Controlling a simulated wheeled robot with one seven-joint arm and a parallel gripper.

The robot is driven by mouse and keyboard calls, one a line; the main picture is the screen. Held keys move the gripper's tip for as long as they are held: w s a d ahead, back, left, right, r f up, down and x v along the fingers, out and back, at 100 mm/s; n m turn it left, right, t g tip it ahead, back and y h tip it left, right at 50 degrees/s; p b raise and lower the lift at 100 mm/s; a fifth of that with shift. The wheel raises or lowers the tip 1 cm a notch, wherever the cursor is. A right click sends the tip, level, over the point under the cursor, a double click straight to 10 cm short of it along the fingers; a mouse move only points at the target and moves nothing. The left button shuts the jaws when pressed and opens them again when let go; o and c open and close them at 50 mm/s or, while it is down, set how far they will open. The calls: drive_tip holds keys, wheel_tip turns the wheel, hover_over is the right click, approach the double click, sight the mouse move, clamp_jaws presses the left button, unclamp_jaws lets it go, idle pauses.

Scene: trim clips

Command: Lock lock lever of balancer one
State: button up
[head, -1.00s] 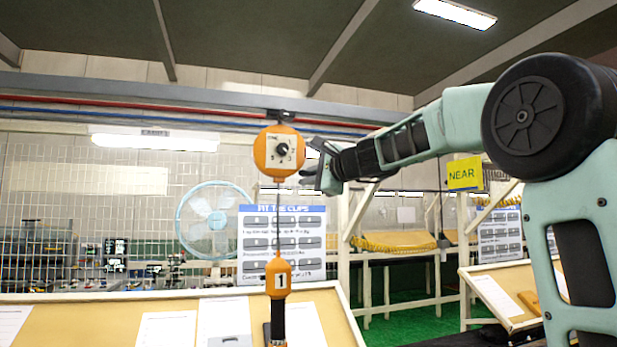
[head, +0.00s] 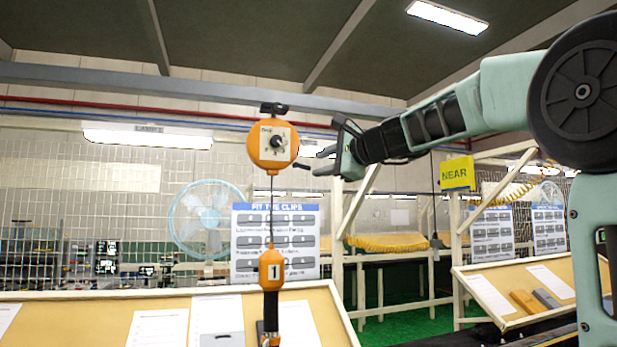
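Balancer one is a round orange housing (head: 259,150) with a pale dial plate and a black knob (head: 277,142), hanging from a dark overhead bracket. A short dark stub, perhaps the lock lever (head: 300,166), sticks out at its lower right. A cable runs down to an orange block marked 1 (head: 271,268), with a dark tool hanging below. My gripper (head: 324,146) is open just right of the housing, one finger high and one low. The lower finger is close to the stub's end; I cannot tell if they touch. Nothing shows between the fingers.
A slanted tan board (head: 95,310) with papers spans the front below. A blue fan (head: 207,215) and a clip poster (head: 275,243) stand behind. A yellow NEAR sign (head: 457,173) is at right. The air left of the balancer is clear.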

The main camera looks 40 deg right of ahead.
drive_tip(key=s+d+b, duration=0.1)
drive_tip(key=s+b, duration=0.1)
drive_tip(key=s, duration=0.7)
drive_tip(key=shift+s+d+r+b, duration=0.15)
drive_tip(key=shift+s+r+b, duration=0.2)
drive_tip(key=shift+r, duration=0.1)
drive_tip(key=w+a+f+n+g+y+b, duration=0.15)
drive_tip(key=a+f+n+g, duration=0.35)
drive_tip(key=a+f, duration=0.8)
drive_tip(key=a+f+n+g+y, duration=0.2)
drive_tip(key=a+f+n+g, duration=0.5)
drive_tip(key=f, duration=1)
drive_tip(key=s+a+f+n+g+h, duration=0.1)
drive_tip(key=s+a+f+n, duration=0.2)
drive_tip(key=s+a+f, duration=0.3)
drive_tip(key=s+a+f+n+g+h, duration=0.1)
drive_tip(key=s+a+f+n, duration=0.15)
drive_tip(key=a+f, duration=0.4)
drive_tip(key=s+d+f+n+g+h+b, duration=0.1)
drive_tip(key=s+f+n+g+h, duration=0.1)
drive_tip(key=s+f+n, duration=0.8)
drive_tip(key=s+f+h, duration=0.1)
drive_tip(key=s+f, duration=0.3)
drive_tip(key=s, duration=0.2)
drive_tip(key=shift+d+g+b, duration=0.2)
drive_tip(key=shift+g+b, duration=0.1)
drive_tip(key=shift+g, duration=0.1)
